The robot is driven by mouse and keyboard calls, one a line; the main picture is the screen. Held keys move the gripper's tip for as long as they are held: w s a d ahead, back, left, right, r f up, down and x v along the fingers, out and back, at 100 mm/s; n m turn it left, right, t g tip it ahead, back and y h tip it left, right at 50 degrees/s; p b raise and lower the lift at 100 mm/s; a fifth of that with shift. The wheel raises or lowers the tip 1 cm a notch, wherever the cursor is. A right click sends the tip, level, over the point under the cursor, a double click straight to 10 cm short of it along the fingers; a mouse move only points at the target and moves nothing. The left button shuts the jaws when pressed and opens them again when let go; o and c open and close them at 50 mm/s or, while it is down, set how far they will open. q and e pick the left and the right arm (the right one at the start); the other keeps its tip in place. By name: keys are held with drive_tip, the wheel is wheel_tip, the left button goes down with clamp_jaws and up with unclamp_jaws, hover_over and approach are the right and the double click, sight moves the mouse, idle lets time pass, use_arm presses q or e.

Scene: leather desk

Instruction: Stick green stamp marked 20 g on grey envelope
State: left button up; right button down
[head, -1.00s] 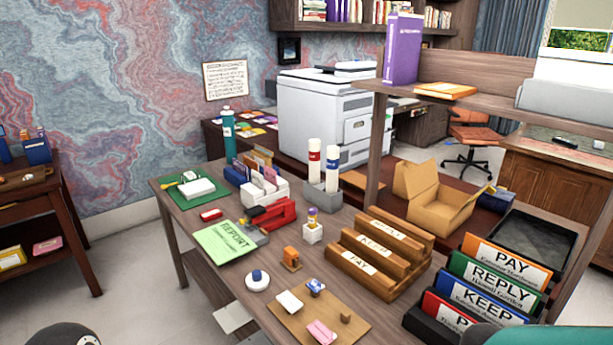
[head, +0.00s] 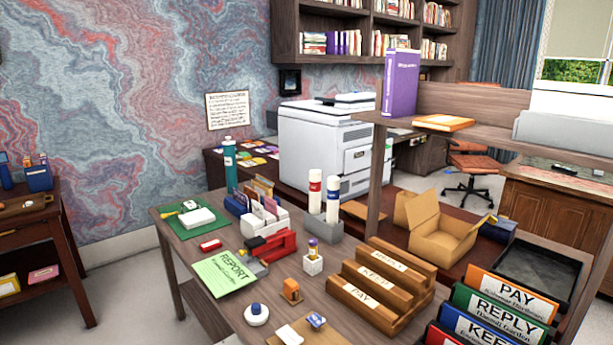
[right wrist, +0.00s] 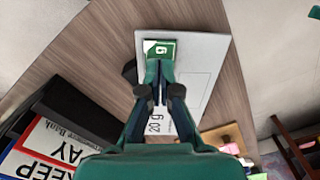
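The grey envelope (right wrist: 203,75) lies on the wooden desk in the right wrist view, with "20 g" printed toward its near end. The green stamp (right wrist: 160,46) with a white mark is at the envelope's far left corner. My right gripper (right wrist: 160,68) is over the envelope, its fingers close together on the near edge of the stamp. The fingers hide part of the stamp, and I cannot tell whether it touches the paper. The head view shows neither the envelope nor this stamp. My left gripper is in no view.
Labelled folders stand left of the envelope (right wrist: 45,145) and at the head view's lower right (head: 497,305). A wooden sorter (head: 385,285), red stapler (head: 275,243), green report (head: 225,273) and tan board (head: 318,335) crowd the desk. A dark object (right wrist: 130,72) stands by the envelope's left edge.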

drive_tip(key=shift+f+b, duration=1)
drive_tip(key=shift+f, duration=0.05)
idle(0.5)
drive_tip(key=shift+r, duration=0.1)
idle(0.4)
drive_tip(key=shift+r+p, duration=2.7)
drive_tip(key=shift+r, duration=0.8)
drive_tip(key=shift+f, duration=0.1)
